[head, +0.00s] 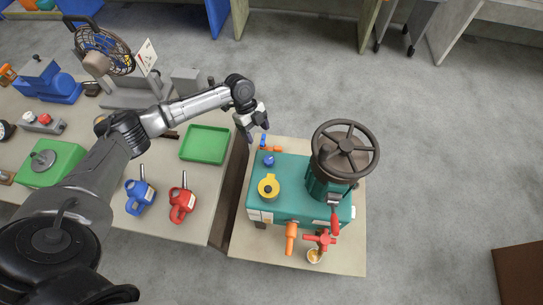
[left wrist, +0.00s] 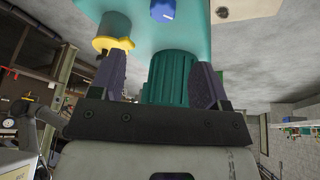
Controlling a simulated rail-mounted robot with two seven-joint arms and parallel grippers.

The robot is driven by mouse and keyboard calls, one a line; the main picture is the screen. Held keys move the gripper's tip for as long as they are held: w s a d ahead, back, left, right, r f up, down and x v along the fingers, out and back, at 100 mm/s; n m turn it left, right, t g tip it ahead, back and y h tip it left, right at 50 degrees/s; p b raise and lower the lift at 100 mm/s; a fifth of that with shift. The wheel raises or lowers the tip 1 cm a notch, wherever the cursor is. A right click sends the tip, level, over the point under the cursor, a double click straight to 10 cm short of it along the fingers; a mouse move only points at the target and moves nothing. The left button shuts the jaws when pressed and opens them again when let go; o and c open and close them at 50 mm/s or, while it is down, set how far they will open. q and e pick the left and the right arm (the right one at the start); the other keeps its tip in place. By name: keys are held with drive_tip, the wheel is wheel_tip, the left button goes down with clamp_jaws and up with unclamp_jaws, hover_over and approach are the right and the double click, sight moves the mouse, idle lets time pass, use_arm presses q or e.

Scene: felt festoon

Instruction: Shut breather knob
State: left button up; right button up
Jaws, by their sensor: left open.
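A teal machine (head: 300,203) stands on a pale table (head: 341,258). On its top are a small blue knob (head: 268,160) and a yellow knob-like cap (head: 268,188); no label shows which is the breather knob. In the left wrist view, the blue knob (left wrist: 163,10) has a white mark, and the yellow part (left wrist: 113,45) is partly behind a finger. My left gripper (head: 257,132) is open and empty, above the table's far left corner, beyond the blue knob. In the wrist view, a ribbed teal cylinder (left wrist: 168,78) shows between the fingers (left wrist: 160,72). My right gripper is out of view.
A dark handwheel (head: 345,150) rises at the machine's right. An orange handle (head: 291,238), a red valve handle (head: 320,239) and a small cup (head: 314,256) are at the front. A left table holds a green tray (head: 205,144) and blue and red tools.

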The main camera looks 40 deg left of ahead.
sight(268, 159)
use_arm(q)
drive_tip(key=shift+m, duration=0.6)
drive_tip(key=x, duration=1.3)
drive_tip(key=shift+w+f+p, duration=0.2)
drive_tip(key=shift+f+p, duration=0.15)
drive_tip(key=shift+p, duration=0.05)
drive_tip(key=shift+c, duration=0.4)
drive_tip(key=shift+c, duration=0.7)
drive_tip(key=c, duration=0.7)
